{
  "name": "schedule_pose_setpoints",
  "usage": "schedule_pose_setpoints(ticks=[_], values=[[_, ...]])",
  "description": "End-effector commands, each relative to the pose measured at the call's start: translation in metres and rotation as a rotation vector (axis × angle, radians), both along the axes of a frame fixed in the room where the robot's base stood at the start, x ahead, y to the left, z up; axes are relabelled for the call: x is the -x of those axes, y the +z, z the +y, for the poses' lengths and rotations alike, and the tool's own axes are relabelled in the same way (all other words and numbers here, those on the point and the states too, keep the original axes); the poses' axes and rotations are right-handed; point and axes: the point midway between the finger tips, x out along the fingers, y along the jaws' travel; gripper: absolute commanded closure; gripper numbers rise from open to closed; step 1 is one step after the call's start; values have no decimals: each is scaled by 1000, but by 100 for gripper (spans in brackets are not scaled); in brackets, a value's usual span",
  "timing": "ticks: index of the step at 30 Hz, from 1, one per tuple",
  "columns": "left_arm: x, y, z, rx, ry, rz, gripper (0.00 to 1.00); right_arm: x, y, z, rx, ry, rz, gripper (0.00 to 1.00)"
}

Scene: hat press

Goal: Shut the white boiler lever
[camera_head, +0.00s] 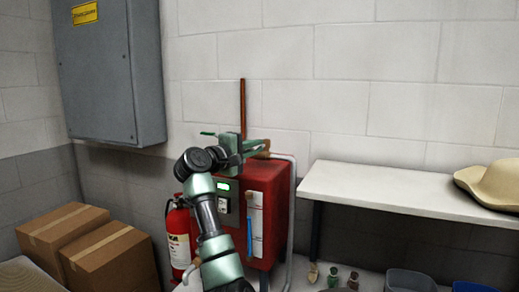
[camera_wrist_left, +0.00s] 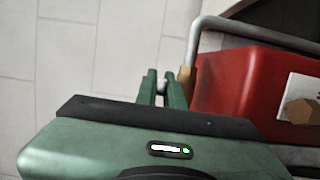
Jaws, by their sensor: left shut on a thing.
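The red boiler (camera_head: 267,205) stands against the wall, behind my left arm. My left gripper (camera_head: 258,147) is at the boiler's top, next to a brass-coloured fitting. In the left wrist view its two green fingers (camera_wrist_left: 162,82) are closed around a small whitish piece (camera_wrist_left: 162,87), which looks like the white boiler lever. The brass fitting (camera_wrist_left: 187,82) is just right of the fingers, by the red boiler body (camera_wrist_left: 240,80). Most of the lever is hidden by the fingers. My right gripper is not in view.
A grey pipe (camera_head: 292,215) runs down the boiler's right side. A fire extinguisher (camera_head: 178,235) stands left of it, near cardboard boxes (camera_head: 110,257). A white shelf (camera_head: 395,190) with a tan hat (camera_head: 493,184) is at right. A grey wall cabinet (camera_head: 105,70) hangs upper left.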

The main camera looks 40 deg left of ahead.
Motion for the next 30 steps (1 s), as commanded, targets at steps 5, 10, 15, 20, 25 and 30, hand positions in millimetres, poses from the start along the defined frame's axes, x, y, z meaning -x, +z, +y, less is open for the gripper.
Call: schedule_pose_setpoints(ticks=[5, 10, 15, 20, 25, 30], values=[[2, -1, 6, 2, -78, 1, 100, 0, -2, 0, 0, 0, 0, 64], [3, -1, 8, 2, -121, 1, 100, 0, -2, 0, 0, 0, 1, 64], [3, 0, 8, 3, -138, 0, 100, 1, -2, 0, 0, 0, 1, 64], [3, 0, 8, 2, -140, 0, 100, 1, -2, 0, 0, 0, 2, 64], [3, 0, 7, 2, -140, 0, 100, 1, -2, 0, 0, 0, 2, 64], [3, 0, 8, 2, -139, 0, 69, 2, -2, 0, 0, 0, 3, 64]])
